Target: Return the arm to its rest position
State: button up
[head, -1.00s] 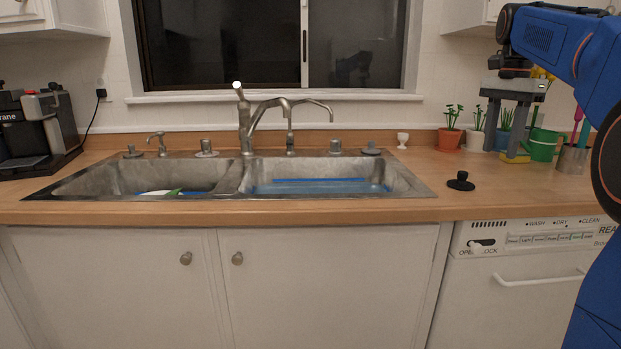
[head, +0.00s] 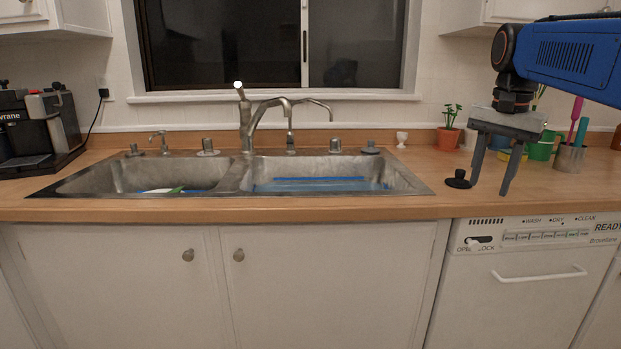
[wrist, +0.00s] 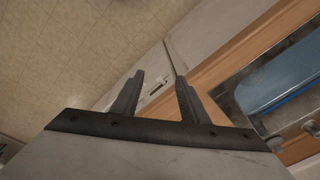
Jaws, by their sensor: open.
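My gripper (head: 490,190) hangs fingers-down at the right of the head view, in front of the counter's right part. Its two grey fingers are apart with nothing between them. My blue arm (head: 565,58) reaches in from the right edge above it. In the wrist view my gripper (wrist: 158,85) also shows open and empty, with the floor, the white cabinet front and the counter edge beyond it. The gripper partly hides the plant pots behind it.
The wooden counter (head: 330,207) holds a double sink (head: 240,180), a faucet (head: 246,125) and a black stopper (head: 458,179). A coffee machine (head: 40,125) stands left. Plant pots, including an orange one (head: 447,139), and a utensil cup (head: 570,158) stand right. A dishwasher (head: 530,280) is below.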

jog(key=s+a+f+n+t, duration=0.1)
jog(key=s+a+f+n, duration=0.2)
jog(key=s+f, duration=0.4)
jog(key=s+a+f+n+t, duration=0.1)
jog(key=s+a+f+n, duration=0.2)
jog(key=s+f, duration=0.4)
jog(key=s+a+f+n+t, duration=0.1)
jog(key=s+a+f+n, duration=0.2)
jog(key=s+f, duration=0.5)
notch_tip(320, 180, down, 4)
jog(key=shift+f+n, duration=0.1)
jog(key=shift+n, duration=0.3)
